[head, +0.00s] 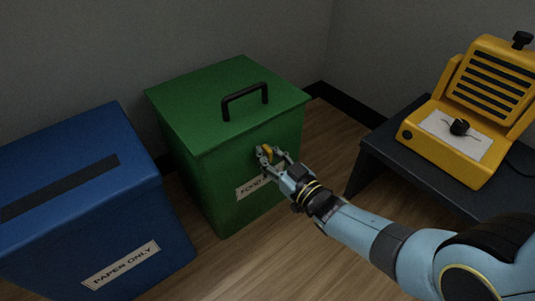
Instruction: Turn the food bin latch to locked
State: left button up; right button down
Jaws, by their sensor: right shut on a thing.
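The food bin (210,115) is a green box with a lid and a black handle (245,100) on top. It stands in the middle of the head view. A white label (245,190) on its front starts with "FOOD"; the rest is hidden by my gripper. The yellow latch (267,149) is on the bin's front, just under the lid. My right gripper (270,158) is at the bin's front and is shut on the latch. The fingers partly hide the latch, so I cannot tell which way it is turned. My left gripper is not in view.
A blue bin (90,190) labelled "PAPER ONLY" stands at the left, close to the green bin. At the right, a dark low table (385,148) holds a yellow machine (455,140) with a black knob. Wooden floor lies between the green bin and the table.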

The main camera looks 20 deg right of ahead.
jog(key=shift+f, duration=0.1)
jog(key=c, duration=1.3)
grip_release()
jog(key=shift+c, duration=0.2)
jog(key=v, duration=1.2)
